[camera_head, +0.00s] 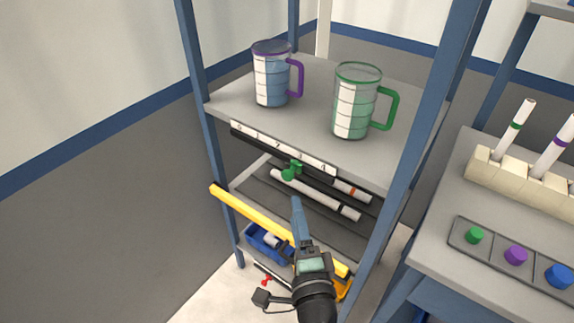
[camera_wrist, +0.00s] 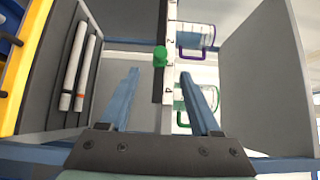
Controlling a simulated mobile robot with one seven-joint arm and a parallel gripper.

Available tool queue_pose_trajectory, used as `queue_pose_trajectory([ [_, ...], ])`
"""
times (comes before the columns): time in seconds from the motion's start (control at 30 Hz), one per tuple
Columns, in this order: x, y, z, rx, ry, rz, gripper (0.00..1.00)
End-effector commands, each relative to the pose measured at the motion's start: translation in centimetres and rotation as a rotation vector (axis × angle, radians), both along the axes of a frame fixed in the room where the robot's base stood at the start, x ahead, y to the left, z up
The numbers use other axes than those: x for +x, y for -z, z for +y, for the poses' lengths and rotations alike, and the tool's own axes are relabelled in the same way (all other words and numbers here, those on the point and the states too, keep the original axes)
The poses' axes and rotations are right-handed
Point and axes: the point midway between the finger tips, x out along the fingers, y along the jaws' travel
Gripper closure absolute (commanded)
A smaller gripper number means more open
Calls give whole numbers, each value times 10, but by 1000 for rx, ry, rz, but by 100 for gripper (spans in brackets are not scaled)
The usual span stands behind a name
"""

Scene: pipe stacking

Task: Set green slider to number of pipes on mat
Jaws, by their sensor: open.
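A green slider (camera_head: 290,172) sits on a black rail below the white number strip (camera_head: 284,147) on the shelf's front edge. In the wrist view the slider (camera_wrist: 160,56) is beside the middle of the strip; I cannot tell its exact number. My gripper (camera_head: 297,200) is in front of and below the slider. In the wrist view my gripper (camera_wrist: 160,74) is open and empty, with the slider just beyond its fingertips, between them. Two white pipes lie on the dark mat (camera_head: 334,229) on the shelf below: a front pipe (camera_head: 310,195) and a back pipe (camera_head: 340,187).
A purple-handled jug (camera_head: 272,75) and a green-handled jug (camera_head: 356,100) stand on the upper shelf. A yellow bar (camera_head: 250,212) crosses the lower shelf's front. A blue bin (camera_head: 262,247) sits below. At right, a table holds a pipe rack (camera_head: 520,178) and coloured knobs.

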Motion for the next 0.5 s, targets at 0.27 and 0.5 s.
queue_pose_trajectory([
  [0.27,50,-2,9,-2,-3,-3,36],
  [0.5,90,-2,15,-2,-2,-3,36],
])
